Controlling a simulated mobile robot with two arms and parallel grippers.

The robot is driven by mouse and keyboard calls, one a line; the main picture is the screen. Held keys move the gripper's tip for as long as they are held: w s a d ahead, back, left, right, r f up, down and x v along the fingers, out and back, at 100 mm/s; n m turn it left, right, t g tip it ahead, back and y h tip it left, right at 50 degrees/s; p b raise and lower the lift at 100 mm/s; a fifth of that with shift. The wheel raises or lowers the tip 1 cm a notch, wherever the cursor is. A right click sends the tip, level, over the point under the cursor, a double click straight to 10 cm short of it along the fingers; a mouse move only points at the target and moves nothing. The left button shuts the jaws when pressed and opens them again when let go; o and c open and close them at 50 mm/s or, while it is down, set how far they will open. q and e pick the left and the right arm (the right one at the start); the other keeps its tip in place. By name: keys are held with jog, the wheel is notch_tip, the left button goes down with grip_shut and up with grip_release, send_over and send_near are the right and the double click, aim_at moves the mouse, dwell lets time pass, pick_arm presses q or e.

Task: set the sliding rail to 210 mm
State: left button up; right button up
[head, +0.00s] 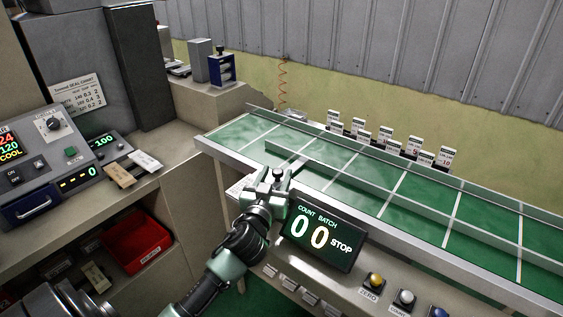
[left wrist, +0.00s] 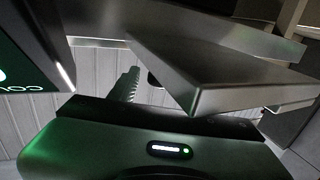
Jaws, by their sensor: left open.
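The long green conveyor table (head: 235,135) runs from centre to the right edge in the head view. A long, thin rail (head: 400,195) lies along its bed, parallel to the front edge; I take it to be the sliding rail. A pale plate with unreadable marks (head: 240,189) sits at the near left edge. My left gripper (head: 273,176) is open at the table's near edge, by the rail's left end. In the left wrist view, a grey metal plate (left wrist: 215,75) is close to one ridged finger (left wrist: 126,84); contact cannot be told. My right gripper is not in view.
A counter display (head: 317,238) reading 00 and STOP stands just right of my left gripper. Buttons (head: 375,281) line the front panel. Numbered cards (head: 386,138) stand behind the table. A control box (head: 45,165) and red bin (head: 137,240) are at left.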

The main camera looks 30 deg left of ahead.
aim_at(279, 169)
pick_arm(q)
jog(key=x, duration=0.3)
jog(key=shift+w+a, duration=0.1)
jog(key=shift+w, duration=0.25)
jog(key=shift+w+a+p, duration=0.1)
jog(key=shift+w+p, duration=0.2)
jog(key=shift+w, duration=0.1)
grip_shut()
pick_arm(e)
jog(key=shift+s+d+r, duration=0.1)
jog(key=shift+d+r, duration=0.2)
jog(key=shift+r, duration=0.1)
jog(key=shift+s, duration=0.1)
